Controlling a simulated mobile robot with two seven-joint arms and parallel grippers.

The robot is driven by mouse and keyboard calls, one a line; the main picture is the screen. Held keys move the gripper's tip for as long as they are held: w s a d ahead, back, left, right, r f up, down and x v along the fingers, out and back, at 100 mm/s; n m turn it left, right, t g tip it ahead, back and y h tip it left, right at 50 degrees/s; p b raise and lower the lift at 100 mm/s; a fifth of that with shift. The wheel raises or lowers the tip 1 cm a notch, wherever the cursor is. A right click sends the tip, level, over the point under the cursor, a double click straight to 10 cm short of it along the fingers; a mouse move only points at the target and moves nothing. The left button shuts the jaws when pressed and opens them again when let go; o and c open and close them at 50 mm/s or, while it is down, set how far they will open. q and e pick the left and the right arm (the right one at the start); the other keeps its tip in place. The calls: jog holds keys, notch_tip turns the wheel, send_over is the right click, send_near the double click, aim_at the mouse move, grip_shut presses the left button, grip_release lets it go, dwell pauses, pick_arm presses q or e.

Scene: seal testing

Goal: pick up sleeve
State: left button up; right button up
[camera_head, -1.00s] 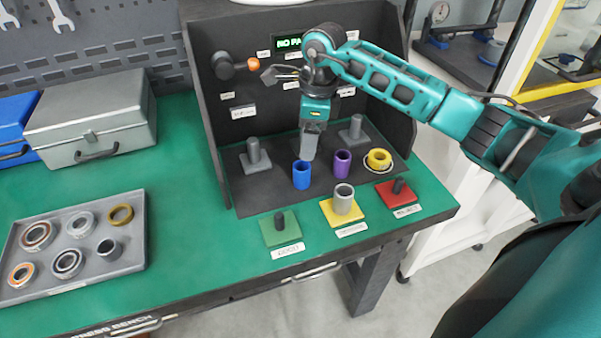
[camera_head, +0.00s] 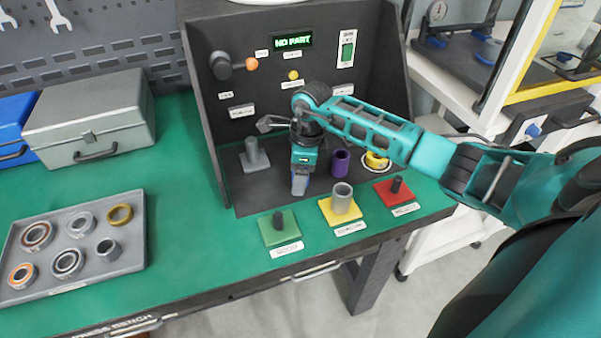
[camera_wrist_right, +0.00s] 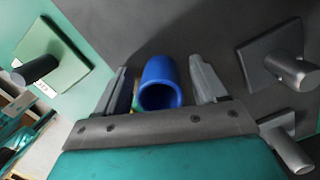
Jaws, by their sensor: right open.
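A blue sleeve (camera_wrist_right: 160,82) shows in the right wrist view between the two fingers of my right gripper (camera_wrist_right: 163,84), with space beside it. In the head view my right gripper (camera_head: 299,187) points down at the sleeve and hides most of it. The gripper is open. A purple sleeve (camera_head: 340,163) stands just to its right, and a yellow ring-like sleeve (camera_head: 377,161) lies farther right. A grey sleeve (camera_head: 342,198) stands on the yellow plate (camera_head: 328,215). My left gripper is not in view.
A grey post (camera_head: 254,153) stands left of my gripper. A green plate (camera_head: 290,232) and a red plate (camera_head: 408,197), each with a dark peg, lie in front. A tray (camera_head: 135,258) of rings and a grey case (camera_head: 90,115) are left. The display (camera_head: 293,41) reads "NO PART".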

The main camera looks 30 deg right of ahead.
jog(key=shift+c, duration=0.4)
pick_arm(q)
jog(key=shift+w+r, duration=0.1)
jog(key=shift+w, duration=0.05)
pick_arm(e)
jog(key=shift+r, duration=0.1)
jog(key=c, duration=1.1)
jog(key=shift+c, duration=0.2)
